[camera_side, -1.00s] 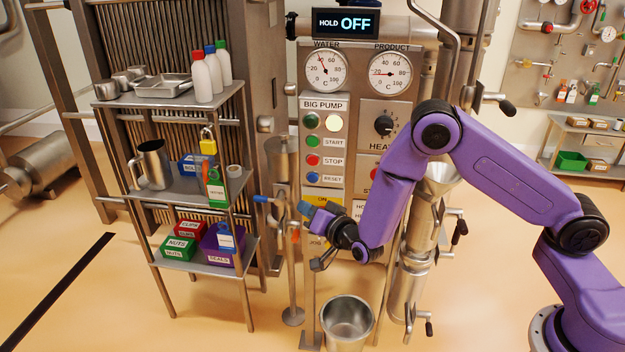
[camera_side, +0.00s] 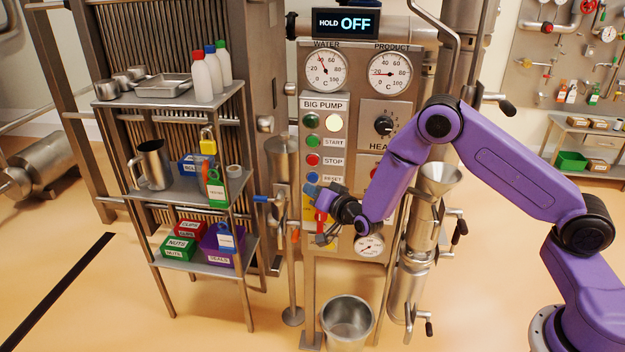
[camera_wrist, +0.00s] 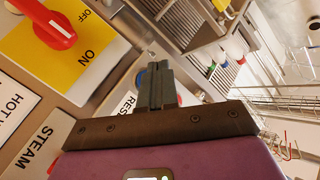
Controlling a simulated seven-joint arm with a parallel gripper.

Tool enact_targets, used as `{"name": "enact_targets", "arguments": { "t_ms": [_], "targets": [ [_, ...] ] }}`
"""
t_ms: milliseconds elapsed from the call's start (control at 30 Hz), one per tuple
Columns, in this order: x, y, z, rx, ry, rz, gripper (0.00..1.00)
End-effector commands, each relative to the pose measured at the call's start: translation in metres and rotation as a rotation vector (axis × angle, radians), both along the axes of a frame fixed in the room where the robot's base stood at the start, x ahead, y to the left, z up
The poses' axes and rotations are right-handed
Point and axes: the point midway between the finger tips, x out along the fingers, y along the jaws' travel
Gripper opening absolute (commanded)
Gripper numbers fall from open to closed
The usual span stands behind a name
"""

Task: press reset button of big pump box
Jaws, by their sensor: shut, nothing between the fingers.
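The big pump box (camera_side: 341,103) is an upright grey panel with a column of round buttons. Its blue reset button (camera_side: 313,177) is the lowest, left of the RESET label (camera_side: 332,179). My gripper (camera_side: 311,190) is shut and empty, its fingertips just below the blue button. I cannot tell whether they touch it. In the wrist view the closed fingers (camera_wrist: 158,72) point at the panel, and a sliver of the blue button (camera_wrist: 140,78) shows beside them, partly hidden. Part of the RESET label (camera_wrist: 126,107) shows to the left.
The red stop button (camera_side: 312,160) and green start button (camera_side: 311,142) sit above. A red rotary switch (camera_wrist: 48,22) on a yellow plate (camera_wrist: 75,62) is close to the hand. A steel shelf (camera_side: 190,187) stands left, a funnel (camera_side: 440,177) right, a bucket (camera_side: 347,320) below.

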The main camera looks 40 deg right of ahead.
Motion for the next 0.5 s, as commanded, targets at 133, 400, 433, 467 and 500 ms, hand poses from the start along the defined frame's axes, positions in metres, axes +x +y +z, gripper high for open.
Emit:
{"name": "enact_targets", "arguments": {
  "t_ms": [133, 400, 433, 467, 500],
  "targets": [
    [0.006, -0.0061, 0.0002, 0.0, -0.001, -0.001, 0.0],
    [0.0079, -0.0081, 0.0002, 0.0, -0.001, -0.001, 0.0],
    [0.0079, -0.0081, 0.0002, 0.0, -0.001, -0.001, 0.0],
    [0.0078, -0.0081, 0.0002, 0.0, -0.001, -0.001, 0.0],
    [0.0079, -0.008, 0.0002, 0.0, -0.001, -0.001, 0.0]
  ]
}}
